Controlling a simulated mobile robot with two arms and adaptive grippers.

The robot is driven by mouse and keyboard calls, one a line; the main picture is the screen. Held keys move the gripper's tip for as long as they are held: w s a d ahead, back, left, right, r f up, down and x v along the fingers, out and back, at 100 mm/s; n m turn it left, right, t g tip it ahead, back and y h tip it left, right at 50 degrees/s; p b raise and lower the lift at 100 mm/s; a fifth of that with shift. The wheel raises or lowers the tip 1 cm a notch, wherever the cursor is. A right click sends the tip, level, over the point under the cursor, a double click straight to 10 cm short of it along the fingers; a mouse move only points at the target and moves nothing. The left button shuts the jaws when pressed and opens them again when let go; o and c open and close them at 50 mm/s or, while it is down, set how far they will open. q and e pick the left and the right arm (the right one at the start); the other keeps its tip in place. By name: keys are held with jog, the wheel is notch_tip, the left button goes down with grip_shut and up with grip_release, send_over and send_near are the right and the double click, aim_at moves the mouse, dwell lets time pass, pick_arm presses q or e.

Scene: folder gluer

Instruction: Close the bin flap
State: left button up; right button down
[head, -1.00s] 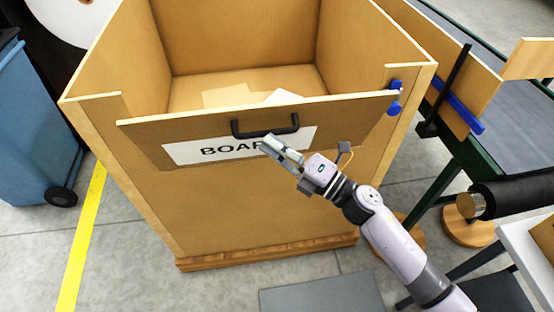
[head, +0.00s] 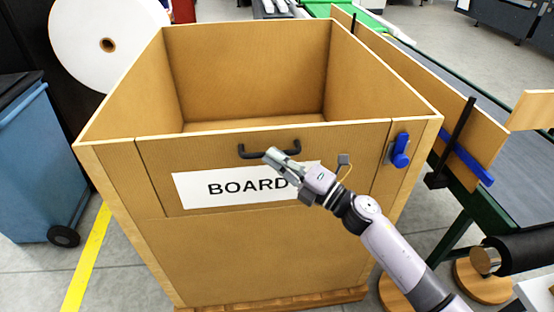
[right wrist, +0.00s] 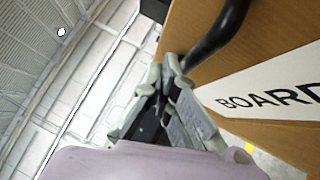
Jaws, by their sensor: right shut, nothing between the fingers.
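The bin flap (head: 355,150) is the upper front panel of the wooden bin (head: 240,250). It stands upright, about level with the front wall, and bears a white BOARD label (head: 225,188). A black handle (head: 255,155) is on the flap; it also shows in the right wrist view (right wrist: 218,32). My right gripper (head: 270,156) is shut and empty, with its tips at the handle and the flap's face. Whether they touch is unclear. A blue latch (head: 401,150) sits on the right front post beside the flap. My left gripper is out of view.
A blue wheeled bin (head: 35,165) stands at the left, by a yellow floor line (head: 88,258). A large white roll (head: 105,40) is behind it. A conveyor (head: 425,85) with a board rail runs close along the right side.

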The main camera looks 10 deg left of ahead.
jog(key=v, duration=1.2)
jog(key=w+d+f+m+t+h+b, duration=0.1)
jog(key=w+d+f+m+t+h, duration=0.1)
jog(key=d+f+m+h, duration=0.5)
jog(key=w+d+f+m+t, duration=0.1)
jog(key=w+f+m+t, duration=0.3)
jog(key=f, duration=0.7)
jog(key=s+d+f+m+g+h+b, duration=0.15)
jog(key=s+d+f+m+h, duration=0.3)
jog(key=f, duration=0.65)
jog(key=s+d+f+m+g+h, duration=0.25)
jog(key=s+d+f+m, duration=0.2)
jog(key=f, duration=0.75)
jog(key=s+d+f+m+g+h, duration=0.35)
jog(key=s+f+m+g, duration=0.2)
jog(key=s+f, duration=1.2)
jog(key=s+f+m+g, duration=0.2)
jog(key=s+f, duration=0.2)
jog(key=s, duration=0.8)
jog(key=s+f+m+g+b, duration=0.1)
jog(key=s+f+m+g, duration=0.2)
jog(key=s, duration=1)
jog(key=shift+f, duration=0.65)
